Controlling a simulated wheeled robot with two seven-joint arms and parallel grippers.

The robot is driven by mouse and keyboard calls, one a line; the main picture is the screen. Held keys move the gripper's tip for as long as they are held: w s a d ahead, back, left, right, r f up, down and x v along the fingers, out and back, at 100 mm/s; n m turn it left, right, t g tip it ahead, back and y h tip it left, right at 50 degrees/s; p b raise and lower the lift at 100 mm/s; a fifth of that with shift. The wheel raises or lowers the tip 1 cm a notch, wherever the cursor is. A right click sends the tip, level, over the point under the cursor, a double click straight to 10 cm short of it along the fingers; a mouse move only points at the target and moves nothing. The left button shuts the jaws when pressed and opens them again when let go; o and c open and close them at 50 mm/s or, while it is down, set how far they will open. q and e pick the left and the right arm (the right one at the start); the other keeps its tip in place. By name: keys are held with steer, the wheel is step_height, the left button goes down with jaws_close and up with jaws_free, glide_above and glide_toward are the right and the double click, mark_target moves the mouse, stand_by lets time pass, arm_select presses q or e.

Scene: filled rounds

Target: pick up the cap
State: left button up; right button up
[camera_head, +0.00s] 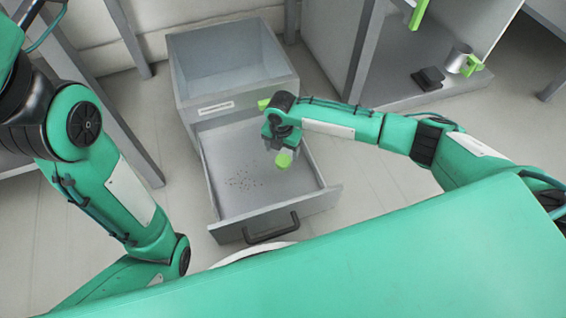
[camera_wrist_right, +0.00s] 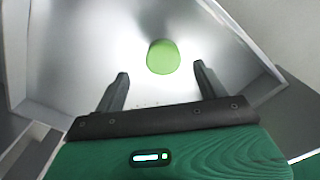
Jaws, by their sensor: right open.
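The cap (camera_wrist_right: 163,57) is a small light-green round piece. In the right wrist view it lies beyond and between the two fingertips, against a pale grey surface inside the drawer. In the head view the light-green cap (camera_head: 284,160) shows just below my right gripper (camera_head: 279,146), over the open drawer (camera_head: 225,205). My right gripper (camera_wrist_right: 160,80) is open and empty, with its dark fingers apart and the cap not between them. The right wrist partly hides this area in the head view. Of my left arm only links show; its gripper is out of view.
The drawer is pulled out of a grey cabinet (camera_head: 190,111) with an open-topped bin above; its front has a dark handle (camera_head: 271,229). Dark specks lie on the drawer floor. A shelf at right holds a metal mug (camera_head: 459,57) with green handle and a black item (camera_head: 428,79).

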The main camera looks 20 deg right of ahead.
mark_target(283, 160)
steer(key=f+b, duration=0.1)
steer(key=f, duration=0.1)
steer(key=f+b, duration=0.1)
steer(key=shift+s+d+f+b, duration=0.1)
steer(key=shift+s+f+b, duration=0.15)
steer(key=shift+b, duration=0.1)
steer(key=shift+f+b, duration=0.3)
steer(key=shift+f, duration=0.1)
steer(key=c, duration=1)
